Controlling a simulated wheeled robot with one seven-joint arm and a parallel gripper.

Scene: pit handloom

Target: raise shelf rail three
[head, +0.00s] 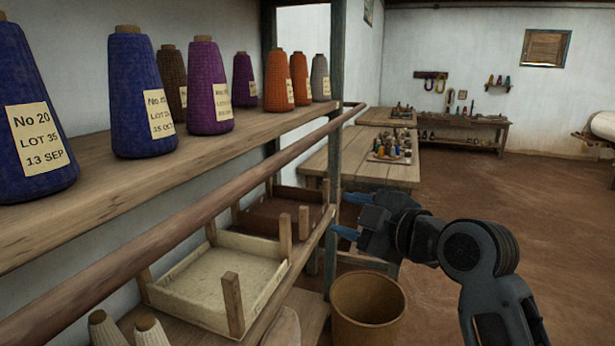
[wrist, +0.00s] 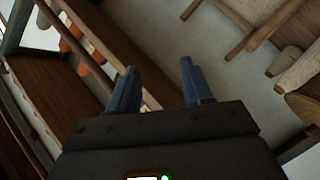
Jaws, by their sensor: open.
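A long round wooden rail (head: 250,176) runs along the front of the upper shelf (head: 235,143), at about the level of the shelf board. I see no number on it, so I cannot tell by a mark which rail it is. My gripper (head: 350,215) is at the right end of the rack, below the rail's far end and apart from it. Its two blue fingers are spread and empty, and they also show in the wrist view (wrist: 158,76). The wrist view is tilted; slanting wooden bars pass behind the fingers, and I cannot tell which is the rail.
Labelled yarn cones (head: 208,85) stand on the upper shelf. Below are a pale tray (head: 180,306) and a brown tray with short posts. A rack post (head: 337,60) rises near my gripper. A tan bin (head: 367,300) stands beneath it. Floor to the right is clear.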

